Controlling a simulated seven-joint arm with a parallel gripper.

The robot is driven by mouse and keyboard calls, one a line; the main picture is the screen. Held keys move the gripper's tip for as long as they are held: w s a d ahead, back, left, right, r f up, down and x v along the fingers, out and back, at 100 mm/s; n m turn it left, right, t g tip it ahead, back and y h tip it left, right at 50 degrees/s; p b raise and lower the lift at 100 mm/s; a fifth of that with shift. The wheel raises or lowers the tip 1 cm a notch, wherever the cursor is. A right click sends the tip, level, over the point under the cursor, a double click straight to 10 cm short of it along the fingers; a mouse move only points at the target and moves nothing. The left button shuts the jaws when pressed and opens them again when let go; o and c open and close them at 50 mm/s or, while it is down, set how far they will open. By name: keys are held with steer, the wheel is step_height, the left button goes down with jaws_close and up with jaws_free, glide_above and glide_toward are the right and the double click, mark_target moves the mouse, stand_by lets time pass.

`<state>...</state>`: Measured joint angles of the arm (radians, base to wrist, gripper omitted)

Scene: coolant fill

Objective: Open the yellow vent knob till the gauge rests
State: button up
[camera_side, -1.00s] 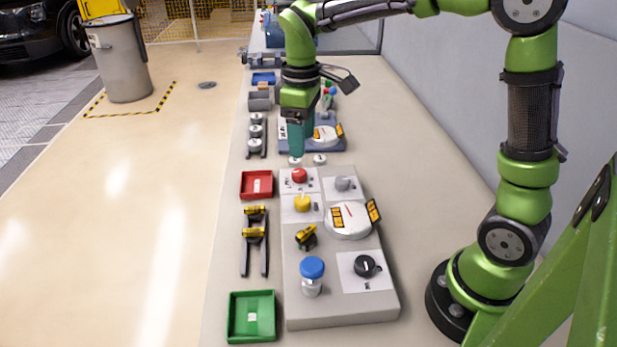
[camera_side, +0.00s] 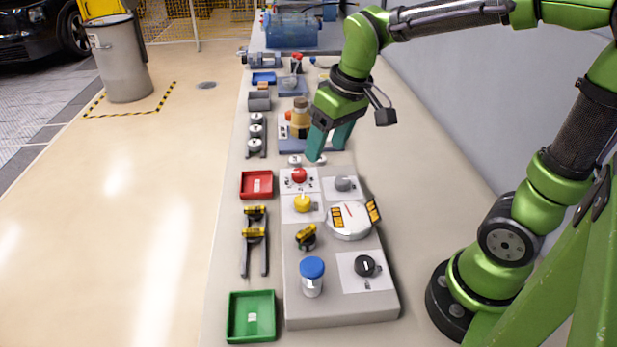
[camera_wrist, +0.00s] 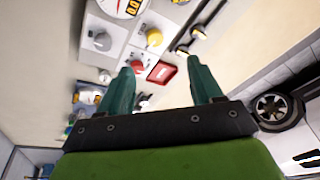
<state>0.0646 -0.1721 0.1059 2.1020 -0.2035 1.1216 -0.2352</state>
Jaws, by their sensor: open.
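The yellow vent knob (camera_side: 303,203) sits on a white plate on the grey panel (camera_side: 345,305). It also shows in the wrist view (camera_wrist: 154,37), beyond my fingertips. The round white gauge (camera_side: 349,218) is to its right on the panel; its dial has a thin red needle, and its reading is too small to tell. My gripper (camera_side: 328,158) is open and empty, in the air above the far end of the panel, behind the yellow knob. In the wrist view my two green fingers (camera_wrist: 164,80) are spread apart, with nothing between them.
On the panel are a red knob (camera_side: 299,175), a grey knob (camera_side: 344,184), a black knob (camera_side: 365,266) and a blue-capped bottle (camera_side: 312,277). A red tray (camera_side: 257,185) and a green tray (camera_side: 252,317) lie to the left. Further benchtop items stand behind.

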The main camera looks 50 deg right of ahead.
steer(key=s+r+m+t+y, duration=0.1)
steer(key=s+r+m+t, duration=0.1)
steer(key=s, duration=0.6)
steer(key=shift+s+a+r+m+t, duration=0.2)
steer(key=shift+s+m+t, duration=0.3)
steer(key=shift+t, duration=0.7)
steer(key=shift+w, duration=0.1)
